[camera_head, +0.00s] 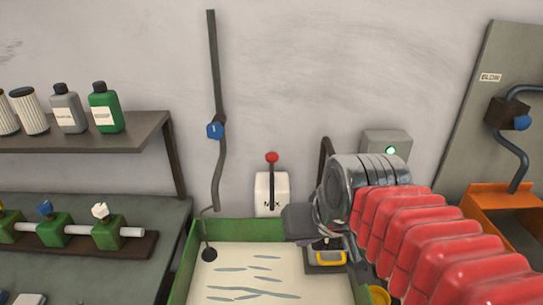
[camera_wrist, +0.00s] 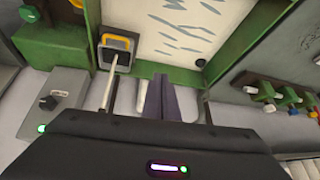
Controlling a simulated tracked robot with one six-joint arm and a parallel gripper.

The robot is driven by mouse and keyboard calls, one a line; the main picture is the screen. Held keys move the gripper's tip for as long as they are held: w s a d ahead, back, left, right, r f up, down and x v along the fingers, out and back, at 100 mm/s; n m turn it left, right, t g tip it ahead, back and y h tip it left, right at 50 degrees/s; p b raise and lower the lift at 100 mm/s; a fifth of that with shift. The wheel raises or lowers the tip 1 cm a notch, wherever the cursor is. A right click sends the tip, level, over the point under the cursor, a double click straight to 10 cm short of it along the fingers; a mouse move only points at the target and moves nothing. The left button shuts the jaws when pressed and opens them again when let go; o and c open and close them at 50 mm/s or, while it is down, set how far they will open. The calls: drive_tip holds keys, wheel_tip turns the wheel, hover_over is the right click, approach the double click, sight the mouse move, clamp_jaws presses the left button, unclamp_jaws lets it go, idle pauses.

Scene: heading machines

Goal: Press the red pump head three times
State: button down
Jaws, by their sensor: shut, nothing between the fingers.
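The bottle stands against the wall behind the green-rimmed tray. My gripper (camera_head: 299,221) is low, just right of the bottle, and the pump head is clear of it in the head view. In the wrist view my gripper's fingers (camera_wrist: 160,88) are together with nothing between them. The red pump head cannot be made out there. My gripper's body hides much of the lower half of that view.
The green-rimmed tray (camera_head: 187,270) lies in front of the bottle. A small unit with a yellow handle (camera_head: 330,258) is at its right. A grey box with a green lamp (camera_head: 388,143) is on the wall. A hanging pipe with a blue valve (camera_head: 215,130) is left of the bottle.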

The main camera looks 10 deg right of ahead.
drive_tip(key=w+r+m+t+y, duration=0.1)
drive_tip(key=w+r, duration=0.3)
drive_tip(key=w, duration=0.5)
drive_tip(key=w+r+m+y, duration=0.1)
drive_tip(key=w+r, duration=0.3)
drive_tip(key=w, duration=0.5)
drive_tip(key=r+m+t+y, duration=0.1)
drive_tip(key=r+m, duration=0.1)
hover_over(274, 157)
drive_tip(key=shift+w+d+f, duration=0.1)
drive_tip(key=shift+w+d, duration=0.05)
drive_tip(key=shift+f, duration=0.15)
drive_tip(key=shift+f, duration=4.3)
